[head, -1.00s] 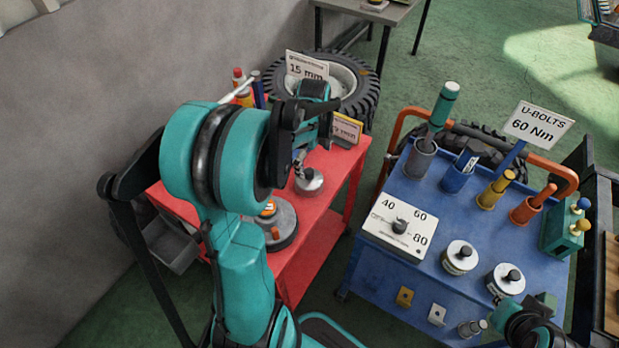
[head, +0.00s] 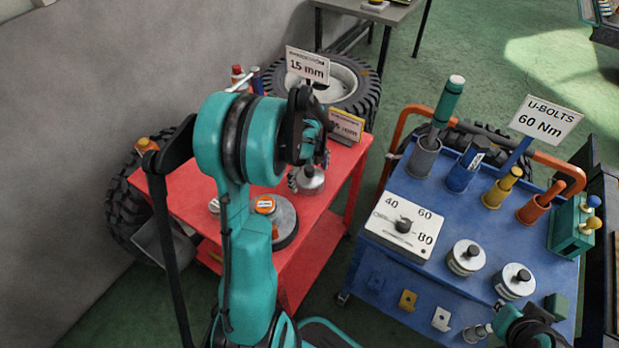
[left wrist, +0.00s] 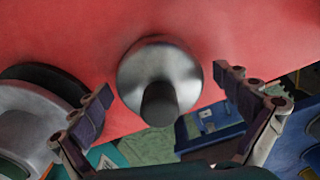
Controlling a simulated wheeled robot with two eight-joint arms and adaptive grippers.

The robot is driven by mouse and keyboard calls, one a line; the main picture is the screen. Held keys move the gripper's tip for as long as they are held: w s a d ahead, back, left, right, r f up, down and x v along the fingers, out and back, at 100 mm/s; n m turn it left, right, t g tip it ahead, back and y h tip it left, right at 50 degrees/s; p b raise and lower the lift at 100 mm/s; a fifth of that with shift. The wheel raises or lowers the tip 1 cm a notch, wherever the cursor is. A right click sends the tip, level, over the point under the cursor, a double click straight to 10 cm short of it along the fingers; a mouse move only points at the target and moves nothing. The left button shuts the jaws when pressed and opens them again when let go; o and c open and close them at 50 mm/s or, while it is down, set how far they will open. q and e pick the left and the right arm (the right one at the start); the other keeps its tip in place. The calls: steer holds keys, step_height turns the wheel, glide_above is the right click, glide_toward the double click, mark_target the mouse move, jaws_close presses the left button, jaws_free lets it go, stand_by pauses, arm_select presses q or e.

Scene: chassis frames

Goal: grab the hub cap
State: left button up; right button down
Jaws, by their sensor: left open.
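The hub cap (head: 311,181) is a silver dome with a dark knob, resting on the red table's top (head: 338,172). In the left wrist view the hub cap (left wrist: 150,62) is at the upper middle, its dark knob facing the camera. My left gripper (head: 308,170) is directly over it in the head view, partly hiding it. In the left wrist view the left gripper's fingers (left wrist: 163,84) are spread, one on each side of the cap, with nothing held. My right arm's end (head: 530,324) shows at the lower right; its fingers cannot be made out.
A round grey part with an orange-labelled cap (head: 275,216) sits beside the hub cap on the red table. The blue trolley (head: 395,268) on the right carries tools and canisters.

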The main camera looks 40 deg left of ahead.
arm_select(q)
steer(key=shift+r, duration=0.1)
steer(key=c, duration=1.2)
steer(key=shift+r, duration=0.15)
